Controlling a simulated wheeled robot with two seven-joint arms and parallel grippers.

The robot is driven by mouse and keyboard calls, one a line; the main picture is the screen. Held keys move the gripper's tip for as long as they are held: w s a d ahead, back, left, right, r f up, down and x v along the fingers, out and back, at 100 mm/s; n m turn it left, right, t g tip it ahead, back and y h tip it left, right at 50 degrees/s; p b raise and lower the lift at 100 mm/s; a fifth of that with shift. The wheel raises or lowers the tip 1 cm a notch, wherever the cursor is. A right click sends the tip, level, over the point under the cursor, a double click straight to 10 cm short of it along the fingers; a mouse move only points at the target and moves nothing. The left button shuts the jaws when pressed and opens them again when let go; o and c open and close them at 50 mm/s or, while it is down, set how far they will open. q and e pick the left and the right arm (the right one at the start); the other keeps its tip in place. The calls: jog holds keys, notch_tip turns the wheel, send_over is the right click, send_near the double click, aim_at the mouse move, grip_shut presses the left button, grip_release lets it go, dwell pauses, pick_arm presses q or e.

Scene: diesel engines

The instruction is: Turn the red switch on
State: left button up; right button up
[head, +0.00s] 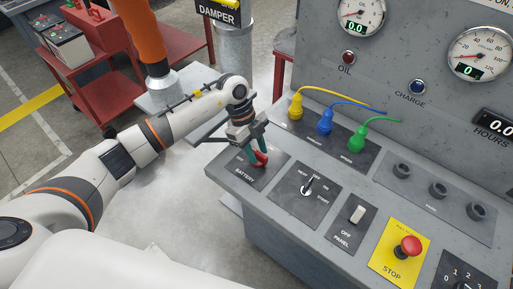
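The red switch (260,159) is a red handle on the dark BATTERY plate at the left end of the grey console's sloped top. My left gripper (251,150) is right over it, pointing down, with its fingers at the handle. The fingers partly hide the switch, so I cannot tell whether they grip it or only stand around it. I cannot read the switch's position. My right gripper is not in view.
Yellow, blue (325,123) and green plugs with cables stand behind the BATTERY plate. To its right are a key switch (308,187), a PANEL toggle (357,214) and a red STOP button (407,247). Gauges rise behind. A red cart (180,50) stands at the back left.

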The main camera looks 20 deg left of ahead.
pick_arm(q)
grip_shut()
jog(key=shift+m, duration=0.4)
jog(key=m+g+b, duration=0.1)
jog(key=m+b, duration=0.1)
jog(key=m, duration=0.1)
jog(key=shift+w+y, duration=0.1)
jog(key=shift+y, duration=0.3)
jog(key=m+g+y+b, duration=0.1)
jog(key=m+b, duration=0.2)
jog(key=m, duration=0.1)
jog(key=shift+w+d, duration=0.1)
jog(key=shift+d, duration=0.05)
jog(key=m+y+b, duration=0.1)
jog(key=m+b, duration=0.1)
jog(key=m, duration=0.1)
jog(key=m+y+b, duration=0.1)
jog(key=m+b, duration=0.1)
jog(key=shift+d+m+g, duration=0.1)
jog(key=shift+m+g, duration=0.3)
jog(key=m+y+b, duration=0.1)
jog(key=m+b, duration=0.1)
jog(key=m, duration=0.2)
jog(key=shift+d+y+b, duration=0.15)
jog(key=shift+y+b, duration=0.2)
jog(key=shift+y, duration=0.05)
jog(key=shift+r+m, duration=0.1)
jog(key=shift+m, duration=0.2)
